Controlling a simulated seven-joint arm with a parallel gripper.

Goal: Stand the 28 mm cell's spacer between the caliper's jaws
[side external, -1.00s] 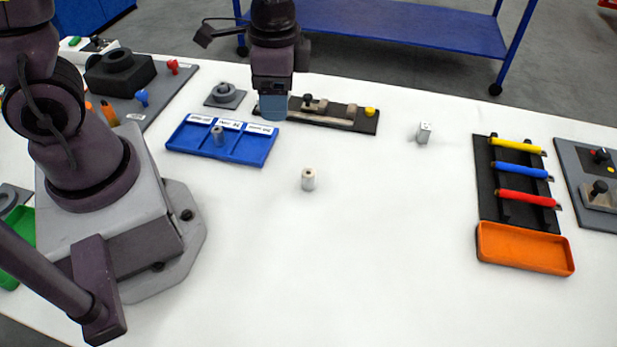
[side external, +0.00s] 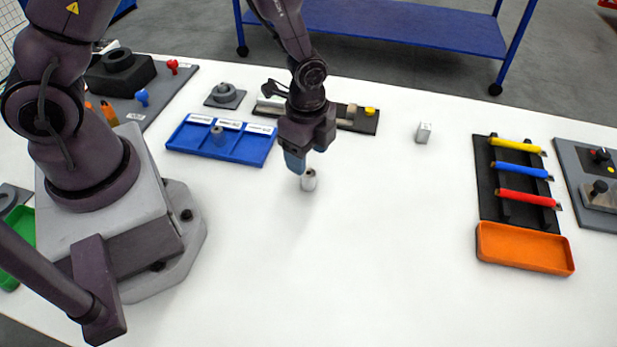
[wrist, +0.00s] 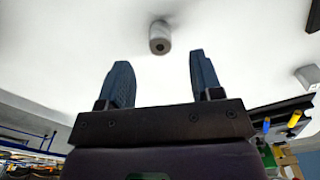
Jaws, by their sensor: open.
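A pale grey cylindrical spacer (side external: 309,182) stands upright on the open white table. In the wrist view the spacer (wrist: 159,40), with a dark hole in its end, lies beyond and between my fingertips. My gripper (side external: 297,163) is open and empty, just above and behind it; the wrist view shows the blue fingers (wrist: 163,72) apart. Another grey spacer (side external: 217,134) stands in the blue tray (side external: 252,151), seemingly in the middle cell; the cell labels are too small to read. The caliper (side external: 363,122), on a dark base at the back, is partly hidden by my arm.
A black rack (side external: 486,185) with coloured rods and an orange tray (side external: 525,249) are at right. A grey ring fixture (side external: 225,94) sits behind the blue tray. The front middle table is clear.

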